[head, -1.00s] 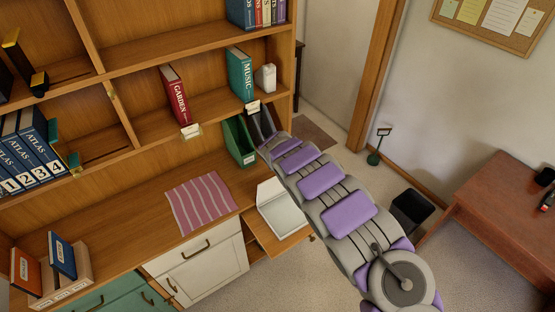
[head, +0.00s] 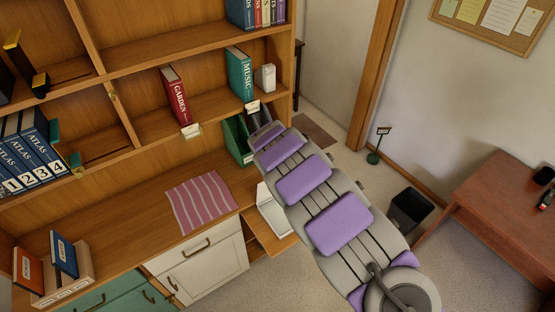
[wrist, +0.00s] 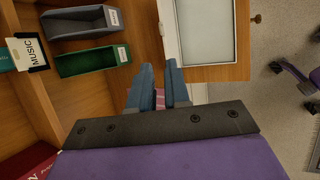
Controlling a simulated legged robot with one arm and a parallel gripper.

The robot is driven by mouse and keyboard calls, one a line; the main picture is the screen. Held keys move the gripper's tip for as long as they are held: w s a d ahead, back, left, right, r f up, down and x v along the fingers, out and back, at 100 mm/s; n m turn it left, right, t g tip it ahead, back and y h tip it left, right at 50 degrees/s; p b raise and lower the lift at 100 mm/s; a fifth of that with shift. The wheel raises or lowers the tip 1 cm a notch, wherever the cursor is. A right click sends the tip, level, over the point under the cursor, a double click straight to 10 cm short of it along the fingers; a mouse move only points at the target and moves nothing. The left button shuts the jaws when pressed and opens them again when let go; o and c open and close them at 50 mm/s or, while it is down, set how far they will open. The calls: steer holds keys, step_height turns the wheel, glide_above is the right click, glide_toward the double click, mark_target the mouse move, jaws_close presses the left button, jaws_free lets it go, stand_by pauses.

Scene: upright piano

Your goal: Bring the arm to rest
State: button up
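My arm (head: 308,185), grey with purple pads, reaches from the lower right up toward the shelf unit. Its far end is near the green file box (head: 237,138), and my fingers cannot be made out in the head view. In the wrist view, my gripper (wrist: 160,66) has two blue fingers with a narrow gap between them. The gap is empty; the pink striped cloth (head: 202,202) shows through it, below. The gripper is clear of the shelf and boxes as far as I can see.
The wrist view shows a dark grey file box (wrist: 80,22), the green file box (wrist: 92,60) and a white-rimmed tray (wrist: 207,30) on a pulled-out board close by. The MUSIC book (head: 240,75) stands on the shelf. A black bin (head: 410,208) and red-brown desk (head: 505,215) are right.

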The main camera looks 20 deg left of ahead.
steer(key=s+d+r+m+h+b, duration=0.1)
steer(key=d+r+m+h+b, duration=0.2)
steer(key=d, duration=0.7)
steer(key=d+r+m+b, duration=0.1)
steer(key=d+r+m, duration=0.35)
steer(key=d, duration=0.45)
steer(key=s+d+r+m+g+h+b, duration=0.1)
steer(key=s+d+r+m+g+b, duration=0.2)
steer(key=s+d+m, duration=0.8)
steer(key=s+d+f+m+g+b, duration=0.1)
steer(key=s+d+b, duration=0.1)
steer(key=s+d, duration=0.35)
steer(key=s+d+f+m+g+b, duration=0.1)
steer(key=s+d+m+b, duration=0.1)
steer(key=s, duration=0.6)
steer(key=s+f+m+g+y+b, duration=0.1)
steer(key=s+f+m+b, duration=0.1)
steer(key=s, duration=0.9)
steer(key=s+a+f+m+g+y+b, duration=0.1)
steer(key=s+f+m+g+y+b, duration=0.1)
steer(key=s, duration=0.9)
step_height(320, 180, down, 2)
steer(key=shift+a+m+b, duration=0.3)
steer(key=shift+m+b, duration=0.2)
steer(key=shift+m, duration=0.45)
